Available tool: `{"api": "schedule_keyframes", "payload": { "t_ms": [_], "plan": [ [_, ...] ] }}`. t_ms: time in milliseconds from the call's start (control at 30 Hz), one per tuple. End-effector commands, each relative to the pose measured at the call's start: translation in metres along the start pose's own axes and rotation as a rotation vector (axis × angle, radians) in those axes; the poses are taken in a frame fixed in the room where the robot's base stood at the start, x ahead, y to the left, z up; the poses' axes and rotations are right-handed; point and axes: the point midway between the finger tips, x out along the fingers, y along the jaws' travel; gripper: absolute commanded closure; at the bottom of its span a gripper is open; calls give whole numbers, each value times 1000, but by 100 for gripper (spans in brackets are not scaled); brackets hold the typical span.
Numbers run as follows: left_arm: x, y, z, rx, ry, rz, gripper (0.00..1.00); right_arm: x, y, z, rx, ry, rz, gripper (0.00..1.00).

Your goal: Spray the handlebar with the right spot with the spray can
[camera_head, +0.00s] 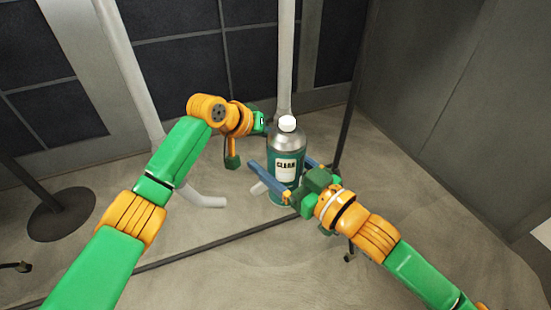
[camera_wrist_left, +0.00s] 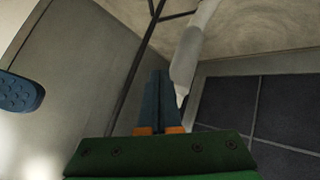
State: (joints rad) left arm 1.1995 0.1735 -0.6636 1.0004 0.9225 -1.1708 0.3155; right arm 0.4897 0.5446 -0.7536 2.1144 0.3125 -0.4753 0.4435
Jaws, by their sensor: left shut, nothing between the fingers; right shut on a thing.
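The spray can (camera_head: 286,143) is a teal and silver can with a white cap and a pale label. It stands near upright in the head view. My right gripper (camera_head: 280,162) is shut on it, with blue fingers on either side of its body. My left gripper's fingers (camera_wrist_left: 160,78) are shut and empty in the left wrist view; in the head view they cannot be made out, behind the wrist left of the can. Pale bars (camera_head: 286,60) (camera_head: 122,60) rise at the back, probably the handlebars. A pale bar (camera_wrist_left: 190,55) passes close by the left fingertips. I cannot make out a spot.
A dark round stand base (camera_head: 62,214) is on the floor at left. A thin dark bar (camera_head: 205,248) crosses the floor in front. Grey walls (camera_head: 465,90) and dark panels (camera_head: 180,72) close off the right and back. The right floor is mostly clear.

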Motion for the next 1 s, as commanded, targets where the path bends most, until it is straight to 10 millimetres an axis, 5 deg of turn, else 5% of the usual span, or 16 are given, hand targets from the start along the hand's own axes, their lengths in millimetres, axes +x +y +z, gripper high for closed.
{"api": "schedule_keyframes", "payload": {
  "t_ms": [100, 200, 400, 500, 667, 1000],
  "plan": [
    [-55, 50, -40, 93, 15, 41, 100, 0, 0, -1, 0, 2, 0, 86],
    [-108, 92, -58, 188, 8, 53, 100, 0, 0, -1, 0, 2, 0, 86],
    [-205, 151, -56, 379, -25, -3, 100, 0, 0, -1, 0, 2, 0, 86],
    [-236, 164, -47, 439, -42, -47, 100, 0, 0, 0, 0, 2, 0, 86],
    [-253, 168, -37, 477, -54, -82, 100, 0, 0, 0, 0, 2, 0, 86],
    [-219, 149, -6, 478, -57, -82, 100, 0, 0, -1, 0, 2, 0, 86]
  ]
}}
